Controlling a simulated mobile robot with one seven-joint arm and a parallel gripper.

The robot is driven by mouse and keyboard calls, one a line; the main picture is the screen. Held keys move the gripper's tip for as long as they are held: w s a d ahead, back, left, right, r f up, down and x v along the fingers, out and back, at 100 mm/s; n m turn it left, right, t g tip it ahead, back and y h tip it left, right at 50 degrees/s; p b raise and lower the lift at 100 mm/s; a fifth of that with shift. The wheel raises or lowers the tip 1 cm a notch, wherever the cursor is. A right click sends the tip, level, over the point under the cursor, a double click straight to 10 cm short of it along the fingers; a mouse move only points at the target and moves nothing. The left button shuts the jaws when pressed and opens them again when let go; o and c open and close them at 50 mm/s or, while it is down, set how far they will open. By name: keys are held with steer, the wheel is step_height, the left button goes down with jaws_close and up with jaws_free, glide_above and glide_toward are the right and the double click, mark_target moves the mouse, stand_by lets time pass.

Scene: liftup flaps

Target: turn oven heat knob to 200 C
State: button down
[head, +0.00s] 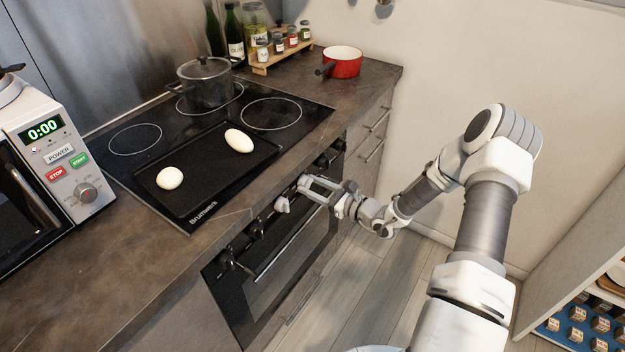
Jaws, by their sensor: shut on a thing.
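The oven (287,262) is built in below the cooktop, with a row of dark knobs along its front panel. Two knobs show at the left end, one of them this knob (255,228), and others show at the right end (322,160). My gripper (292,193) reaches the middle of the panel from the right, its fingers shut on an oven knob there. The fingers mostly hide that knob. Its marks and setting are too small to read, so I cannot tell the temperature.
The oven door handle (290,243) runs just below the knobs. On the cooktop (215,208) are a black tray (205,178) with two white egg-shaped things and a glass-lidded pot (205,85). A red pan (343,62) and a microwave (60,170) stand on the counter.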

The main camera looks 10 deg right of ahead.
steer(key=m+p, duration=0.2)
steer(key=m, duration=0.2)
steer(key=shift+r+g, duration=0.1)
steer(key=shift+g, duration=0.2)
steer(key=m+y+p, duration=0.1)
steer(key=m+p, duration=0.1)
steer(key=m, duration=0.1)
steer(key=shift+g, duration=0.3)
steer(key=m+p, duration=0.1)
steer(key=m, duration=0.3)
steer(key=m+y, duration=0.1)
steer(key=m, duration=0.2)
steer(key=shift+m+g+p, duration=0.3)
steer(key=shift+m, duration=0.1)
steer(key=m, duration=0.4)
steer(key=shift+y, duration=0.4)
steer(key=m, duration=0.3)
steer(key=shift+w+d+m, duration=0.1)
steer(key=shift+m, duration=0.2)
steer(key=m, duration=0.4)
steer(key=shift+y+b, duration=0.3)
steer(key=shift+m+t, duration=0.5)
steer(key=shift+m, duration=1.8)
